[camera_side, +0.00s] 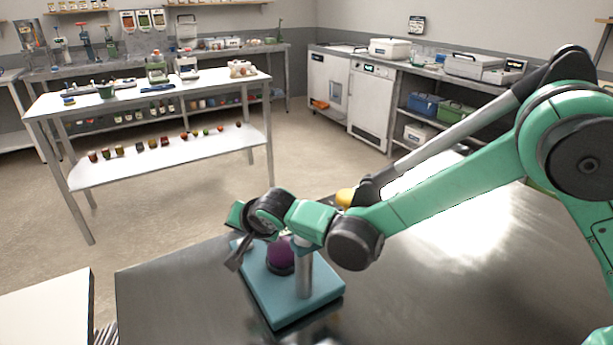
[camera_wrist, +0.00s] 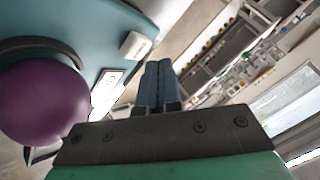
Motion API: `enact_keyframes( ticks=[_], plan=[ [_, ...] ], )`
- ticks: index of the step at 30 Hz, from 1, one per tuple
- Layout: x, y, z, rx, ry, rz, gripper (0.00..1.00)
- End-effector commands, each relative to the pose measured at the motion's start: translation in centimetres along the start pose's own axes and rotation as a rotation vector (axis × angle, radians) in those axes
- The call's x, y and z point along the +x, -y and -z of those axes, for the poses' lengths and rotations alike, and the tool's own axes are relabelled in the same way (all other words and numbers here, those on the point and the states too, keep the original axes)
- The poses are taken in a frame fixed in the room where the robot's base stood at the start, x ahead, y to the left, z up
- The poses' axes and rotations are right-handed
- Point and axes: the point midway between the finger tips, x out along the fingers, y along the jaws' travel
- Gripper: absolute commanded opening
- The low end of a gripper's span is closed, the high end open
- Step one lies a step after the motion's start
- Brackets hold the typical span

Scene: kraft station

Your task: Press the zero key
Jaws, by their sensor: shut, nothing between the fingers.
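A teal device (camera_side: 292,290) with a purple round body (camera_side: 281,256) and a silver post stands on the dark bench. In the wrist view its teal face (camera_wrist: 85,20) fills the top left. A small white raised key (camera_wrist: 137,45) sits near the edge of that face; I cannot read a mark on it. A white label (camera_wrist: 108,90) with a small printed mark lies nearby. My gripper (camera_wrist: 160,66) is shut and empty. In the side view my gripper (camera_side: 234,262) is at the device's left side.
The purple body (camera_wrist: 42,105) is close beside my gripper on the left. The dark metal bench (camera_side: 430,285) is mostly clear to the right. A yellow object (camera_side: 345,197) is partly hidden behind my arm. Tables with small items stand far behind.

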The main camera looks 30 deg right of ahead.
Motion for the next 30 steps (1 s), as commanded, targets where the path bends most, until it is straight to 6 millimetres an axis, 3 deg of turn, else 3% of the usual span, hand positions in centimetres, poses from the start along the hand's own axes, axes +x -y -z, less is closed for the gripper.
enact_keyframes(
  ticks=[30],
  plan=[
    [0.87, -0.64, -0.64, 0.0, 0.0, 0.0, 0.0]
  ],
)
